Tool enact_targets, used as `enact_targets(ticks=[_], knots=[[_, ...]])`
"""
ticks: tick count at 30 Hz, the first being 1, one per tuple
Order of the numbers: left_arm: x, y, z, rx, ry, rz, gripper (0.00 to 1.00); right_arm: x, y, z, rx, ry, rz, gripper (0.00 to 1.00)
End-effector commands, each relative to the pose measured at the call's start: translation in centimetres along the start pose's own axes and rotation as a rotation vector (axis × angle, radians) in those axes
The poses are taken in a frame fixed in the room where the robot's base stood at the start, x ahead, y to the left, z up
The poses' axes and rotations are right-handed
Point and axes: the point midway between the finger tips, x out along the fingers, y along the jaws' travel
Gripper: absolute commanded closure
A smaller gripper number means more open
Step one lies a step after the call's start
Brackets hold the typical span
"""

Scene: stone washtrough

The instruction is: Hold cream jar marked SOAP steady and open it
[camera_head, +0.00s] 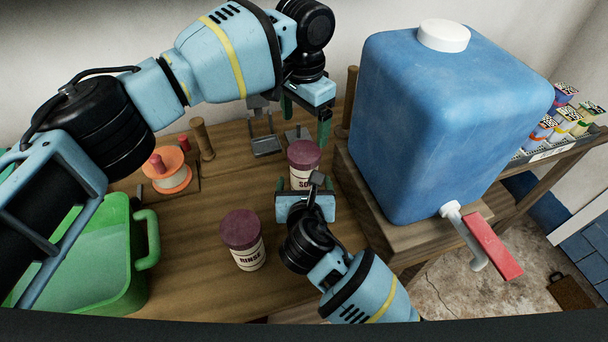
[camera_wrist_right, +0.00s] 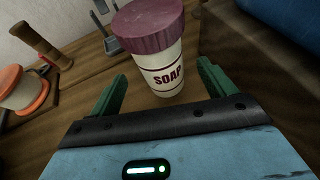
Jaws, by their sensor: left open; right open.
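The cream jar marked SOAP (camera_head: 302,160) stands upright on the wooden table, with its purple lid (camera_head: 304,153) on. In the right wrist view the SOAP jar (camera_wrist_right: 166,70) stands just beyond and between the fingers. My right gripper (camera_wrist_right: 160,90) is open and level with the jar's body, with nothing held. In the head view my right gripper (camera_head: 306,190) partly hides the jar's lower part. My left gripper (camera_head: 305,118) is open above and behind the jar's lid, apart from it as far as I can tell.
A similar RINSE jar (camera_head: 244,240) stands at the front left. A green tub (camera_head: 120,265) is at the left, near an orange spool (camera_head: 167,170). A large blue water container (camera_head: 440,120) on a wooden stand (camera_head: 360,195) closes off the right side.

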Motion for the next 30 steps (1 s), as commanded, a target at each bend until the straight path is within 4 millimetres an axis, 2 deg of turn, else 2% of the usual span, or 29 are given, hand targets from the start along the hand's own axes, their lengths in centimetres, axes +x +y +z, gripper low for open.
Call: enact_targets(ticks=[6, 12, 24, 25, 30], knots=[[0.0, 0.0, 0.0, 0.0, 0.0, 0.0, 0.14, 3.2, 0.0, 0.1, 0.0, 0.0, -0.001, 0.17], [0.0, 0.0, 0.0, 0.0, 0.0, 0.0, 0.14, 5.0, 0.0, 0.1, 0.001, -0.001, 0.0, 0.17], [0.0, 0.0, 0.0, 0.0, 0.0, 0.0, 0.14, 5.6, 0.0, 0.1, 0.002, -0.001, 0.001, 0.17], [0.0, 0.0, 0.0, 0.0, 0.0, 0.0, 0.14, 5.6, 0.0, 0.1, 0.002, -0.001, 0.001, 0.19], [0.0, 0.0, 0.0, 0.0, 0.0, 0.0, 0.14, 5.6, 0.0, 0.1, 0.001, -0.001, 0.001, 0.41]])
